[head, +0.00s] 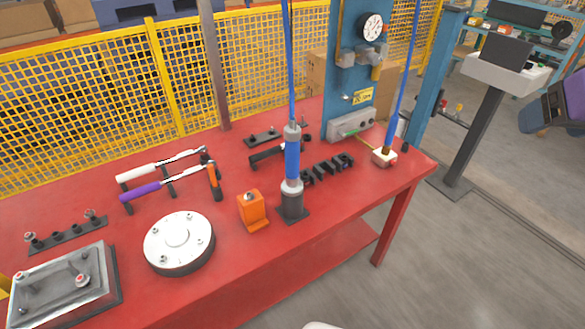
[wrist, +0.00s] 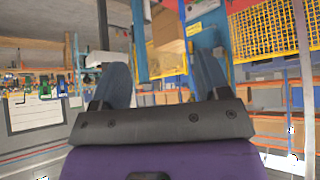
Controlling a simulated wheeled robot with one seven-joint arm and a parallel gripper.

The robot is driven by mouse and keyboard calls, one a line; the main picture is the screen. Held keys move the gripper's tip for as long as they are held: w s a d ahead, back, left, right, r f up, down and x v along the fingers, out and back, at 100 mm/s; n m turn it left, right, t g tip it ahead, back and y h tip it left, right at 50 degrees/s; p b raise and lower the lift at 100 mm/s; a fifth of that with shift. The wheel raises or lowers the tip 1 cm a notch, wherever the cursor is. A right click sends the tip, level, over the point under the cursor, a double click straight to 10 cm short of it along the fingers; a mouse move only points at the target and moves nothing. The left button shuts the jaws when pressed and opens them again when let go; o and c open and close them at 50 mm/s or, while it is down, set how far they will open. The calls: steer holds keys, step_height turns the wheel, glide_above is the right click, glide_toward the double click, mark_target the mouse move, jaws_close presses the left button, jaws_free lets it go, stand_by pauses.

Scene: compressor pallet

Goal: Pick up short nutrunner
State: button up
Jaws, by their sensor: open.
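An upright blue and grey tool (head: 292,160), which looks like the nutrunner, stands in a black holder (head: 292,211) near the front middle of the red table. A blue hose rises from its top. I cannot tell from a label whether it is the short one. My gripper shows in the wrist view (wrist: 160,65) with its two blue-grey fingers spread and nothing between them. A purple and dark part at the right edge of the head view looks like my gripper (head: 540,112); it is well right of the table and apart from the tool.
The red table (head: 330,205) also holds an orange block (head: 252,208), a round white flange (head: 179,242), wrenches (head: 150,190), a black socket rack (head: 328,170) and a blue post panel (head: 350,65). Yellow mesh fencing (head: 90,95) stands behind. A screen stand (head: 475,125) stands right, with open floor around.

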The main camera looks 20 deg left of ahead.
steer(key=w+a+f+n+t+y, duration=0.1)
steer(key=w+a+f+n, duration=0.1)
steer(key=w+a+f, duration=0.35)
steer(key=n+y, duration=0.6)
steer(key=y, duration=0.2)
glide_toward(296, 163)
steer(key=a+f, duration=0.1)
steer(key=shift+t, duration=0.4)
steer(key=shift+x, duration=5.5)
steer(key=shift+w+d, duration=0.15)
jaws_close()
